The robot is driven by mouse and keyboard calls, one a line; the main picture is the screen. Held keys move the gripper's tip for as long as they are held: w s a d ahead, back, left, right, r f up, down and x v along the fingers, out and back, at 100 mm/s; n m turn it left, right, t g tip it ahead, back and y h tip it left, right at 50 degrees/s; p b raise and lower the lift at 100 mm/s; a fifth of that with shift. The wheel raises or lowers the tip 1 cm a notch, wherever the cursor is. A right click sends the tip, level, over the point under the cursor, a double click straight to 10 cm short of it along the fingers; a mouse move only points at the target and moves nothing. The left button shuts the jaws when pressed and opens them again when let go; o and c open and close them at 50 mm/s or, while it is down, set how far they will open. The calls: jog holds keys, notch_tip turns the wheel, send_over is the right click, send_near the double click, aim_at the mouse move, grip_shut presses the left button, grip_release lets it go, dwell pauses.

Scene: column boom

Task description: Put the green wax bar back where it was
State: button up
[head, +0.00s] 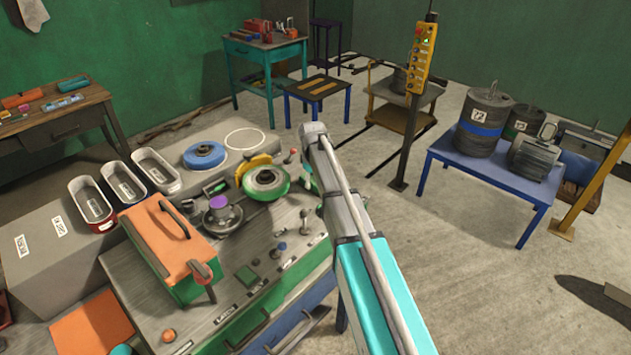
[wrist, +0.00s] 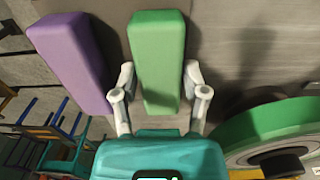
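The green wax bar (wrist: 158,55) is in the middle of the wrist view, its long side running away from my gripper. My gripper (wrist: 159,78) has one finger on each side of the bar's lower part. Both fingertips look very close to its sides; whether they touch it is unclear. A purple bar (wrist: 72,60) of like shape is just left of it, apart from it.
A green wheel (wrist: 262,128) is close at the gripper's right; it shows on the bench in the head view (head: 265,183). An orange-lidded green box (head: 170,245) and several grey trays (head: 125,183) stand on the left. A blue table with drums (head: 490,170) stands right.

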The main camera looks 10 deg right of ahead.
aim_at(313, 181)
jog(key=shift+o, duration=1.2)
jog(key=shift+r, duration=0.2)
notch_tip(313, 181, up, 12)
jog(key=p, duration=1.2)
jog(key=shift+s, duration=0.1)
jog(key=s+m, duration=0.7)
jog(key=s, duration=2.2)
jog(key=shift+d, duration=0.45)
